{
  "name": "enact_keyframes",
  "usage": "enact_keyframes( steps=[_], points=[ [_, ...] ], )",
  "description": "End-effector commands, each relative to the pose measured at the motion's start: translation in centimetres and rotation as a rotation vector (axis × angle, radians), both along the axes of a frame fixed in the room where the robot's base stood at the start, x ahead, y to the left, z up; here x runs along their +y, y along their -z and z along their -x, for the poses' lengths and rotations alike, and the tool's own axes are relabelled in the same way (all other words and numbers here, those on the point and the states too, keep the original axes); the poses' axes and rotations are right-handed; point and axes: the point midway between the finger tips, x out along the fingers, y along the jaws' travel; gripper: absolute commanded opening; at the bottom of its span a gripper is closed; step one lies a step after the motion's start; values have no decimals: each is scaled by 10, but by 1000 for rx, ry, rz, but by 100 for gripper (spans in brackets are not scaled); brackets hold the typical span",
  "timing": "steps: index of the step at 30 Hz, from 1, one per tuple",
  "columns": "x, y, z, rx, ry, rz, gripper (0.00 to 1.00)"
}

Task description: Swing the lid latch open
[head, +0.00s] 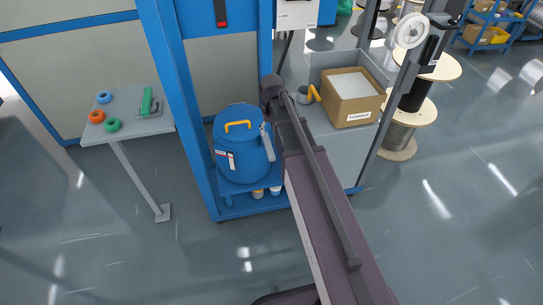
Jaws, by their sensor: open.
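The blue drum (231,160) stands upright on a low blue shelf inside the blue frame. Its blue lid (231,122) is on top and carries a yellow handle (238,125). A grey lever (267,143), apparently the lid latch, lies along the drum's right side, running from the rim downward. How far it stands off the drum wall is too small to tell. My dark arm rises from the bottom right and ends just right of and beyond the drum. No gripper fingers can be made out.
A cardboard box (353,111) sits on a grey cabinet (337,151) to the right, beside a grey item with an orange handle (308,95). Blue frame posts (178,95) flank the drum. A small table (138,129) with colored rings stands left. The front floor is clear.

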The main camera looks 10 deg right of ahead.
Motion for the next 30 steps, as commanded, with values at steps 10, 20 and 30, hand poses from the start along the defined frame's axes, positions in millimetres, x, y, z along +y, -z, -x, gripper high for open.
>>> enact_keyframes(
  steps=[10,20,30],
  points=[
    [0,18,0,0,1,0,74],
    [-1,43,0,0,1,0,74],
    [-1,69,0,0,2,0,74]
  ],
)
